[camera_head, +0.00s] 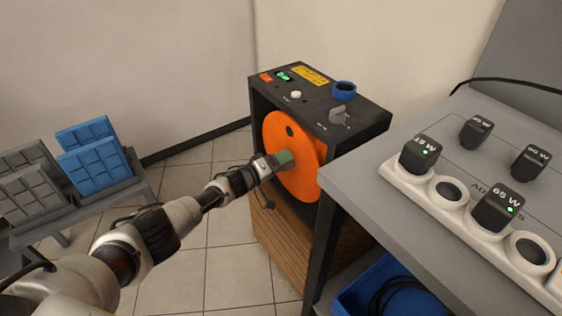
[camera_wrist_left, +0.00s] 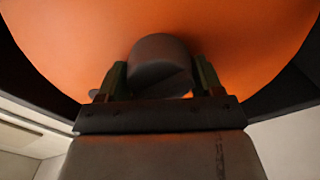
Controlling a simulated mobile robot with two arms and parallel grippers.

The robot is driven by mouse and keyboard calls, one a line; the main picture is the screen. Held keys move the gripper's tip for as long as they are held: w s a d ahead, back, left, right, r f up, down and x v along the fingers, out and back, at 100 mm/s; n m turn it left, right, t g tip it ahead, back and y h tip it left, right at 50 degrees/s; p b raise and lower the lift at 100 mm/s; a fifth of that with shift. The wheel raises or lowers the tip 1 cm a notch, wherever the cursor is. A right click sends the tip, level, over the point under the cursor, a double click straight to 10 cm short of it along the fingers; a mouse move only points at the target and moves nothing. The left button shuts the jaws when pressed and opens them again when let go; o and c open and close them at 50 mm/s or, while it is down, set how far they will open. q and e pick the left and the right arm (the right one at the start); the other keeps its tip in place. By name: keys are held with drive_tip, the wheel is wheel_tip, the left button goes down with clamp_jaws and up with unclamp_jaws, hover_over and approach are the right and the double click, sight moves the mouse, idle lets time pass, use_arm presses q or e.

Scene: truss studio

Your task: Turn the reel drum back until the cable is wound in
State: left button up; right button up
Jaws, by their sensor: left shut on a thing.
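The orange reel drum (camera_head: 287,133) stands upright in the front of a dark cabinet in the head view. It fills most of the left wrist view (camera_wrist_left: 80,40). My left gripper (camera_head: 284,158) is at the drum's face. In the left wrist view its two fingers (camera_wrist_left: 162,82) are on either side of a dark rounded knob (camera_wrist_left: 160,58) that sticks out from the drum, and they are shut on it. The fingers cover the knob in the head view. I cannot make out the cable on the drum. My right gripper is not in view.
The cabinet top (camera_head: 316,97) carries a blue ring (camera_head: 344,89), a grey knob and small lights. A grey table (camera_head: 350,185) with black chargers stands close on the right. A blue bin (camera_head: 352,297) is below it. A rack with blue panels (camera_head: 92,165) stands left. Tiled floor lies between.

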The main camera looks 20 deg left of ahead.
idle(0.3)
use_arm(q)
drive_tip(key=o, duration=1.3)
drive_tip(key=shift+c, duration=0.2)
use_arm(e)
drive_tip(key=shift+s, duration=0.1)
use_arm(q)
drive_tip(key=shift+s+a, duration=0.1)
drive_tip(key=p+v, duration=0.3)
drive_tip(key=v, duration=0.7)
drive_tip(key=shift+s+a, duration=0.2)
drive_tip(key=shift+s, duration=0.05)
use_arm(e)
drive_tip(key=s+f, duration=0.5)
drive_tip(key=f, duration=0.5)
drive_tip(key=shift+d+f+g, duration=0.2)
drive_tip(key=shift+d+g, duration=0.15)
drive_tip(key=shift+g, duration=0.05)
